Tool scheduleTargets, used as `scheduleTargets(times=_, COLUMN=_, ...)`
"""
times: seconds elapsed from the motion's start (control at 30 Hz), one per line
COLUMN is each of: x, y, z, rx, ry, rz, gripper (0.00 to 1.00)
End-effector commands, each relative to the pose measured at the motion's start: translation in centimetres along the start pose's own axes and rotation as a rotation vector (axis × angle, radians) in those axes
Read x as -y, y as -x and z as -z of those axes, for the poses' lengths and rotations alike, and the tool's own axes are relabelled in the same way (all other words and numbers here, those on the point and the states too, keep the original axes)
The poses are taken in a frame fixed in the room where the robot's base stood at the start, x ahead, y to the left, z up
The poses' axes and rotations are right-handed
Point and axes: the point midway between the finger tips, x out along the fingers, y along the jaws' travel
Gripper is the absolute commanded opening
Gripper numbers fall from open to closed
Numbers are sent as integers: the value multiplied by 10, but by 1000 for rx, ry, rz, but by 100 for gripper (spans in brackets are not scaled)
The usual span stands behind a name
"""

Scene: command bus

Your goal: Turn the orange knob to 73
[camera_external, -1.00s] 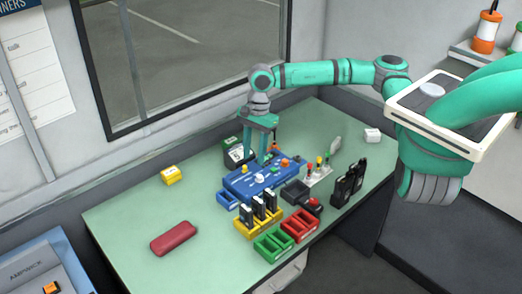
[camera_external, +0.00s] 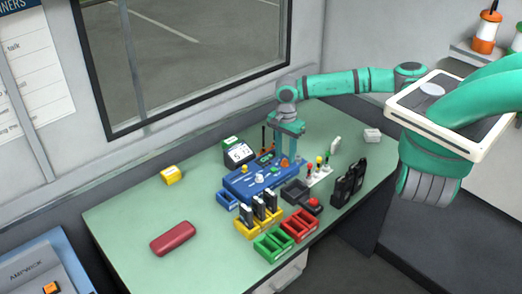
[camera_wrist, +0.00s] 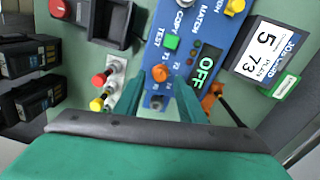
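The orange knob (camera_external: 285,163) sits at the right end of the blue control panel (camera_external: 245,185). In the wrist view the knob (camera_wrist: 160,73) shows just ahead of my fingertips, with small numbers in the seventies printed beside it. My gripper (camera_external: 286,154) points down over that end of the panel. In the wrist view its two teal fingers (camera_wrist: 160,84) are apart, one on each side of the knob's line, with nothing between them that I can see held. I cannot tell whether they touch the knob. The panel's display (camera_wrist: 206,70) reads OFF.
A job card (camera_wrist: 267,50) reads 5 and 73. A green button (camera_wrist: 171,42) is beside the knob. Levers with red and yellow tops (camera_wrist: 101,80), a black tray (camera_external: 295,190) and black radios (camera_external: 347,184) stand close by. The table's left part is mostly clear.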

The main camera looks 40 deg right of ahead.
Motion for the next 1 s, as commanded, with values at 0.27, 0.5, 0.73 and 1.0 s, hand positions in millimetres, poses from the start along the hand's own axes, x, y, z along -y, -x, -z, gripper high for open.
scheduleTargets(times=0.27, x=0, y=-17, z=-1, rx=1, ry=1, rz=1, gripper=36)
scheduleTargets(times=0.5, x=0, y=-17, z=0, rx=0, ry=0, rz=1, gripper=36)
scheduleTargets(times=0.73, x=0, y=-17, z=0, rx=1, ry=0, rz=0, gripper=0)
scheduleTargets(times=1.0, x=0, y=-17, z=0, rx=1, ry=-28, rz=0, gripper=0)
